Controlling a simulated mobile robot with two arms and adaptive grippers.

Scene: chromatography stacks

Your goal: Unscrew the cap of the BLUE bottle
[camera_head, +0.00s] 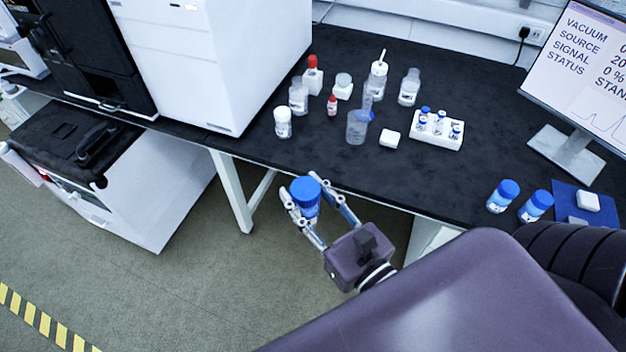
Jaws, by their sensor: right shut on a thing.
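A bottle with a blue cap (305,189) is held in my right gripper (302,185). The two fingers close around it from either side, and the cap is on the bottle. The bottle is in front of the bench's front edge, over the floor, with its cap toward the camera. Much of its body is hidden below the cap and by the fingers. My left gripper is not in view.
Two more blue-capped bottles (503,196) (537,206) stand on the black bench (440,175) at the right, beside a blue mat (565,196). A white vial rack (436,135), clear bottles and a beaker (357,127) stand farther back. A monitor (588,60) stands at the right.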

